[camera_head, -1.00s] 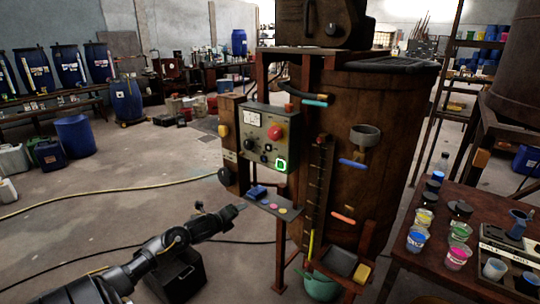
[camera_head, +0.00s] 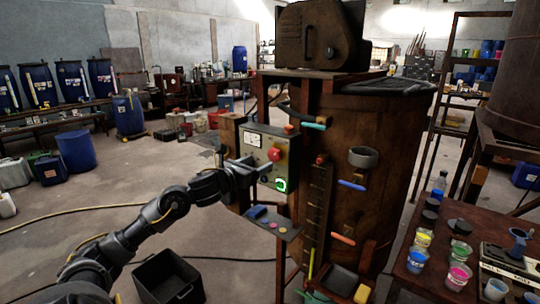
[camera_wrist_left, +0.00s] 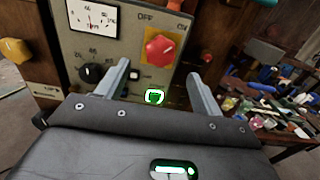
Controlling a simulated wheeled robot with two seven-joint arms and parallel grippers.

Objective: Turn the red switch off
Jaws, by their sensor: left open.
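The red switch (camera_head: 275,154) is a red knob on a yellow plate on the grey control panel (camera_head: 256,140). In the left wrist view the red switch (camera_wrist_left: 159,48) sits below the printed words OFF and ON; I cannot tell its exact setting. My left gripper (camera_head: 262,170) is in front of the panel, just below the switch. In the left wrist view its two fingers (camera_wrist_left: 159,74) are spread and empty, pointing at the panel with the knob ahead, between and beyond the tips. My right gripper is not in view.
A green-lit button (camera_wrist_left: 154,97) and a black dial (camera_wrist_left: 91,73) are near the fingers. A small shelf (camera_head: 272,224) juts out below the panel. The wooden vat (camera_head: 375,120) stands to the right. A table with paint cups (camera_head: 459,274) is at the right edge.

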